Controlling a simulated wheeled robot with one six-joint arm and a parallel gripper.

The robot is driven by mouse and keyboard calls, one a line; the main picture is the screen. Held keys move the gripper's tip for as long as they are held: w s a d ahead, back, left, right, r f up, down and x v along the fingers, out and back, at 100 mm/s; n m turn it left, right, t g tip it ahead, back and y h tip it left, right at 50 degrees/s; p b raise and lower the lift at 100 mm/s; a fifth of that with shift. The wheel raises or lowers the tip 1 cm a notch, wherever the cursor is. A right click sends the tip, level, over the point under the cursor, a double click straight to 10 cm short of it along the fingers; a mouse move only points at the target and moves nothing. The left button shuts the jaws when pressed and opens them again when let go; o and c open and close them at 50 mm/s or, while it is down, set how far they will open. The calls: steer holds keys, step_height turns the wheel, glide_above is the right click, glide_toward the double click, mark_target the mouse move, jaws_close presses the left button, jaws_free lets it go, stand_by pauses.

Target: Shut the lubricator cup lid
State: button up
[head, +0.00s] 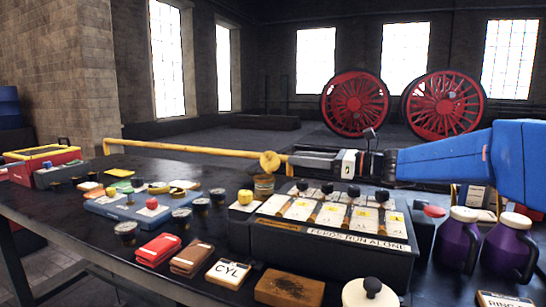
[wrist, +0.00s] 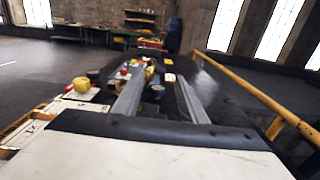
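A small brass cup (head: 264,186) stands behind the left end of the black lubricator box (head: 330,246) in the head view. A round brass disc, which looks like its lid (head: 269,162), stands raised above the cup, tilted up rather than lying across it. My gripper (head: 290,159) reaches in level from the right, its fingertips close to the right of the disc; I cannot tell whether they touch. In the wrist view the two grey fingers (wrist: 160,86) are spread apart with nothing held between them. The lid is not clear in that view.
Several black-knobbed feeds top the box. A yellow knob (head: 244,199) stands left of the cup. A yellow rail (head: 190,148) runs behind the bench's far edge. Small jars (head: 181,217), a blue tray (head: 140,208) and purple jugs (head: 507,245) crowd the bench.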

mark_target(272, 156)
steer(key=x, duration=0.9)
steer(key=shift+c, duration=0.3)
steer(key=c, duration=0.8)
